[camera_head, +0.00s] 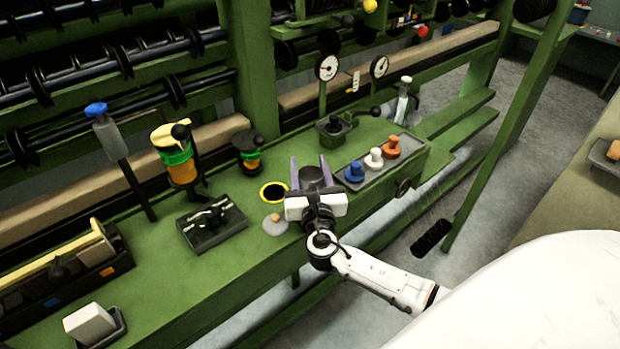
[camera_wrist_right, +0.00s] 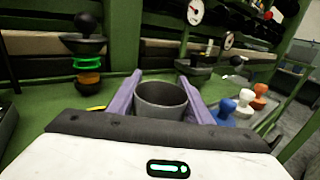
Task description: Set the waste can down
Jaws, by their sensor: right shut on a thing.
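The waste can (camera_head: 315,179) is a dark grey, open-topped cup. My right gripper (camera_head: 312,172) is shut on it, with a purple finger on each side. In the right wrist view the can (camera_wrist_right: 161,104) stands upright between the fingers (camera_wrist_right: 162,98), and its inside looks empty. The can is over the green bench (camera_head: 155,275), just right of a yellow ring with a black middle (camera_head: 263,193). Its base is hidden by my gripper, so I cannot tell whether it touches the bench. My left gripper is not in view.
A grey tray (camera_head: 342,182) with blue, white and orange knobs lies close on the right. A small round grey piece with an orange top (camera_head: 275,226) sits left of my wrist. A lever box (camera_head: 334,128) and a black-lidded jar (camera_head: 249,150) stand behind.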

